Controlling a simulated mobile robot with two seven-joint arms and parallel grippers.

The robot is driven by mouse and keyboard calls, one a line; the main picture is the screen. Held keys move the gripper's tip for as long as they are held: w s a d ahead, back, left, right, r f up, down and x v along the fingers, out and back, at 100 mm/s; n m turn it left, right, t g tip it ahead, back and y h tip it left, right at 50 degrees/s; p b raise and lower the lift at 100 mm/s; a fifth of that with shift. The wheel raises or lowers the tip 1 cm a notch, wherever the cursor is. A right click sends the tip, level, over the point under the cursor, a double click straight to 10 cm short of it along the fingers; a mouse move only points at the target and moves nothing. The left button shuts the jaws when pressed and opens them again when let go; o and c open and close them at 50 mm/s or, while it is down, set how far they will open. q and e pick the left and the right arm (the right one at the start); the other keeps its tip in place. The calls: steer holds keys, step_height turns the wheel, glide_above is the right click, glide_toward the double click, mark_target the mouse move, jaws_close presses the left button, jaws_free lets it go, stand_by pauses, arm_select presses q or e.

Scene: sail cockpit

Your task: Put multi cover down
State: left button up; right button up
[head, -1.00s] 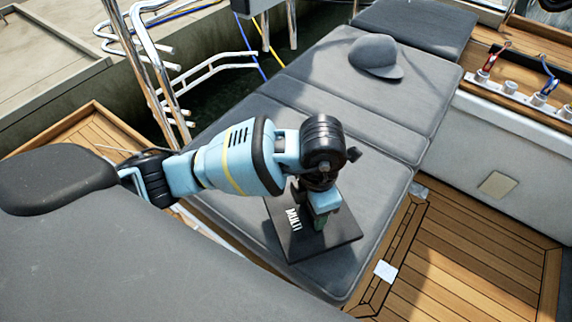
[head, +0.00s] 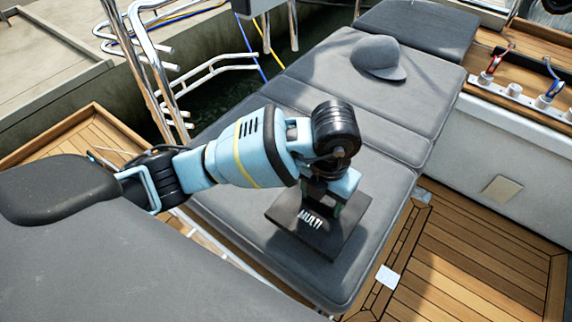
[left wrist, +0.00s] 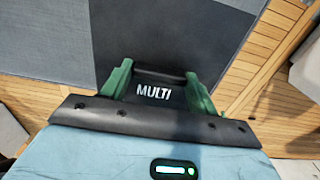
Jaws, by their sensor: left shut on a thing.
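The multi cover (head: 292,226) is a dark flat square panel with white "MULTI" lettering. My left gripper (head: 333,200) is shut on it and holds it over the near part of the grey bench cushion. In the left wrist view the cover (left wrist: 155,102) shows between the two green fingers of my left gripper (left wrist: 158,85), with its lettering upright. A shadow lies on the cushion by the cover; I cannot tell whether the cover touches the cushion. My right gripper is not in view.
The grey bench cushions (head: 375,115) run toward the back, with a grey cap (head: 378,58) on them. Teak floor (head: 470,250) lies at the right, with a small white card (head: 387,277). Metal rails (head: 205,70) stand at the left. Cushion around the cover is free.

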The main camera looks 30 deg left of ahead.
arm_select(q)
steer(key=w+a, duration=0.2)
steer(key=a, duration=0.1)
steer(key=w+a, duration=0.2)
steer(key=a, duration=0.2)
steer(key=w+a+f, duration=0.1)
steer(key=w+a, duration=0.1)
steer(key=a, duration=0.2)
steer(key=shift+w+f, duration=0.1)
steer(key=shift+w, duration=0.2)
steer(key=shift+w+a+f, duration=0.1)
steer(key=shift+a+f, duration=0.1)
steer(key=shift+f, duration=0.7)
steer(key=shift+w+a+f, duration=0.1)
steer(key=shift+a+f, duration=0.1)
steer(key=shift+f, duration=0.7)
steer(key=shift+f, duration=0.1)
steer(key=o, duration=0.5)
steer(key=shift+f, duration=0.1)
steer(key=o, duration=0.5)
step_height(320, 180, up, 12)
steer(key=shift+r+p, duration=0.2)
steer(key=shift+p, duration=0.35)
